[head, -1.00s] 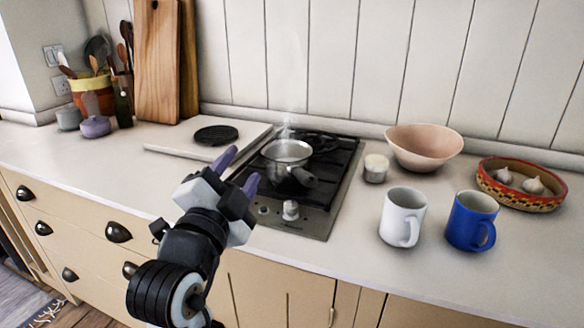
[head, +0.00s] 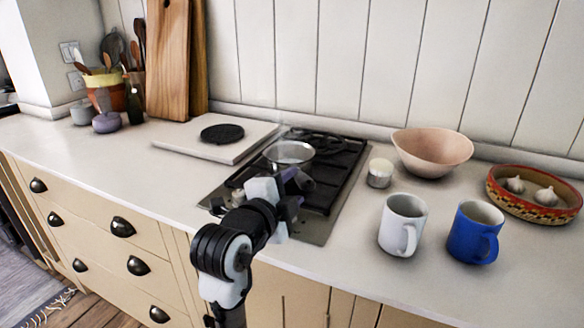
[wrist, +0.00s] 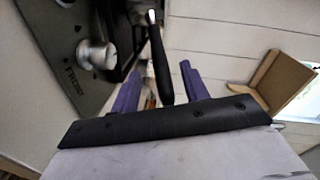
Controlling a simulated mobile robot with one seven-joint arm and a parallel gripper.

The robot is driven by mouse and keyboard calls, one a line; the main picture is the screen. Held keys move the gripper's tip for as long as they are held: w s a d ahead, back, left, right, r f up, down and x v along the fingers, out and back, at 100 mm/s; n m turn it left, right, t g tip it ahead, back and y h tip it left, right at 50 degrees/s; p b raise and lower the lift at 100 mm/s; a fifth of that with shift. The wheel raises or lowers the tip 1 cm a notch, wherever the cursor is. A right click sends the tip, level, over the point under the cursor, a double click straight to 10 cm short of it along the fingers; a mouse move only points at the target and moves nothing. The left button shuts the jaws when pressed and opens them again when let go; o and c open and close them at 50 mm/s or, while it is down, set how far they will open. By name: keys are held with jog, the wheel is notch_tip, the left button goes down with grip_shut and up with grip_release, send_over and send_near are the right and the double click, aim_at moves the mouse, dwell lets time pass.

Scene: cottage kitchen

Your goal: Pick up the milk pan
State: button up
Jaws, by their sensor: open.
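The milk pan (head: 290,153), a small steel pan with a dark handle, stands on the stove (head: 335,185). Its handle (head: 306,183) points toward the front right and is partly hidden by my gripper (head: 292,187) in the head view. In the wrist view, the black handle (wrist: 158,62) shows between the two purple fingers of my gripper (wrist: 161,72). The fingers are apart, one on each side of it, with a gap visible at least on the right. I cannot tell whether either finger touches the handle.
A small white-topped jar (head: 380,172) stands right of the stove. Farther right are a white mug (head: 402,225), a blue mug (head: 473,232), a pink bowl (head: 432,150) and a patterned dish (head: 533,207) with garlic.

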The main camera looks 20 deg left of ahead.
jog(key=shift+w+d+f+p, duration=0.1)
jog(key=shift+w+p, duration=0.15)
jog(key=shift+w, duration=0.65)
jog(key=shift+w+f+p, duration=0.15)
jog(key=shift+w+p, duration=0.15)
jog(key=shift+w, duration=0.6)
jog(key=shift+w+d+f+p, duration=0.1)
jog(key=shift+w+p, duration=0.15)
jog(key=shift+w, duration=0.65)
grip_shut()
jog(key=shift+r, duration=0.1)
